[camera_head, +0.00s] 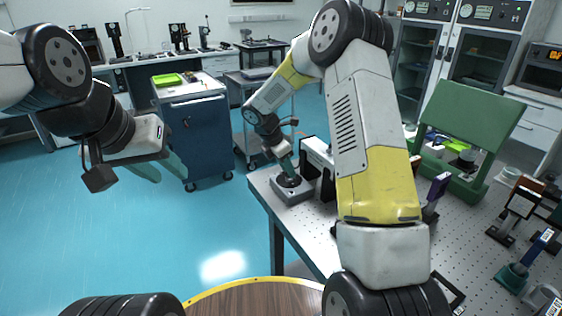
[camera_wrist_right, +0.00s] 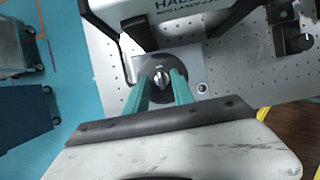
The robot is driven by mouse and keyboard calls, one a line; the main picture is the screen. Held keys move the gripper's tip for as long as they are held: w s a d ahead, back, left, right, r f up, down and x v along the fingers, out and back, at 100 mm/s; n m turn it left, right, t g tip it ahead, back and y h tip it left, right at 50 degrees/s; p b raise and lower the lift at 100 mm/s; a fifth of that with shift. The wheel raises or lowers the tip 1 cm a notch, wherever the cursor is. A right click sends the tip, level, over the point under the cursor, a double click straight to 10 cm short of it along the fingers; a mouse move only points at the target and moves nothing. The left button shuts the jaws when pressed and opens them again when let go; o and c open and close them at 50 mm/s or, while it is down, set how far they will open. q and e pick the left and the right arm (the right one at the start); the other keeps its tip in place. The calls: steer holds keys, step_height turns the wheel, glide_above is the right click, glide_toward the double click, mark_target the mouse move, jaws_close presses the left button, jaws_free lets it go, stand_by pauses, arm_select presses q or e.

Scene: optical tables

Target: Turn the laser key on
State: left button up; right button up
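The laser key (camera_wrist_right: 162,77) is a small silver key in a round black dial on a grey switch box (camera_wrist_right: 196,66). In the head view the switch box (camera_head: 294,194) sits at the near left corner of the perforated optical table (camera_head: 318,240). My right gripper (camera_wrist_right: 161,76) points down over the dial, its teal fingers apart on either side of the key. Whether they touch it cannot be told. In the head view my right gripper (camera_head: 288,174) partly hides the dial. My left gripper (camera_head: 162,176) hangs over the floor, open and empty, far from the box.
A black-and-white device (camera_head: 318,154) stands close behind the switch box; its lettered housing (camera_wrist_right: 190,8) shows in the right wrist view. A blue cabinet (camera_head: 197,140) and a grey cart (camera_head: 240,122) stand beyond.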

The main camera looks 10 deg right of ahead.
steer(key=shift+d+f, duration=0.1)
steer(key=shift+f, duration=0.3)
jaws_close()
